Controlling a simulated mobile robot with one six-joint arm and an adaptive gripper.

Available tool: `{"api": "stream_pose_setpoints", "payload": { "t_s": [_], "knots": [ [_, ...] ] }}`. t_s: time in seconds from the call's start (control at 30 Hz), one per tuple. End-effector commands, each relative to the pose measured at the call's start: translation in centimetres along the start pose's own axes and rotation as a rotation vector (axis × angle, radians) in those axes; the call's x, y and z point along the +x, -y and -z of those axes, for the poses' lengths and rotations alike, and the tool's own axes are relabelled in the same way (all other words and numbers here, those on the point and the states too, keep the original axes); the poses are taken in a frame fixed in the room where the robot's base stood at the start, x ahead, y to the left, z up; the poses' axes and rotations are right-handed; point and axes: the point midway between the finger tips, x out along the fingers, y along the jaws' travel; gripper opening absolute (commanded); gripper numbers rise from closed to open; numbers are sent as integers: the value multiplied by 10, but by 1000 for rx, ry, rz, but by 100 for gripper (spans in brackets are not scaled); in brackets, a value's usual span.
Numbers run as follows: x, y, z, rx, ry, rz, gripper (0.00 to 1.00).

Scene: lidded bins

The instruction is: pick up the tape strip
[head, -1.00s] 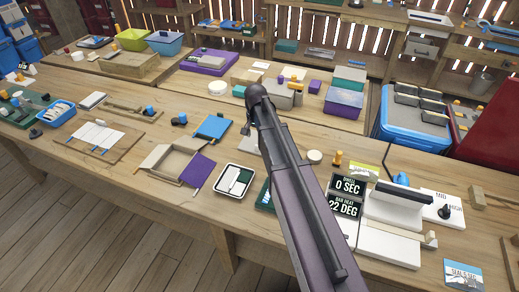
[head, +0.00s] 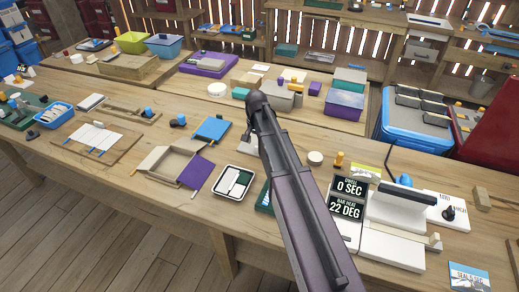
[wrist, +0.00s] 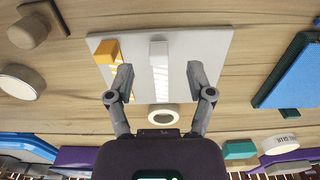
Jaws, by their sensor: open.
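A pale strip (wrist: 159,66), which looks like the tape strip, lies on a light grey board (wrist: 208,45) in the wrist view. Its far end has a plain white block-like part. My gripper (wrist: 161,78) is open, with one finger on each side of the strip and clear space between. Nothing is held. A white ring-shaped roll (wrist: 163,115) sits at the near end of the strip, between the finger bases. In the head view my arm covers the board and strip, and the fingertips are hidden.
An orange block (wrist: 106,50) lies on the board close to the left finger. A blue panel (wrist: 292,75) is at right, and a round pale disc (wrist: 20,85) at left. In the head view a black sign (head: 347,197) stands right of my arm.

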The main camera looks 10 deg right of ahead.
Motion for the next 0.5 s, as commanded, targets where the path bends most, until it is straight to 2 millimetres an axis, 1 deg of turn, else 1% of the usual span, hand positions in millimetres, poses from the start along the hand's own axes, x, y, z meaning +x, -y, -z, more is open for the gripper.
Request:
{"api": "stream_pose_setpoints", "payload": {
  "t_s": [0.03,0.2,0.4,0.5],
  "knots": [
    [8,-1,-1,0,0,0,69],
    [21,-2,-2,0,0,0,69],
    [34,-2,-2,0,0,0,69],
    [36,-1,-3,-1,0,0,69]
  ]
}}
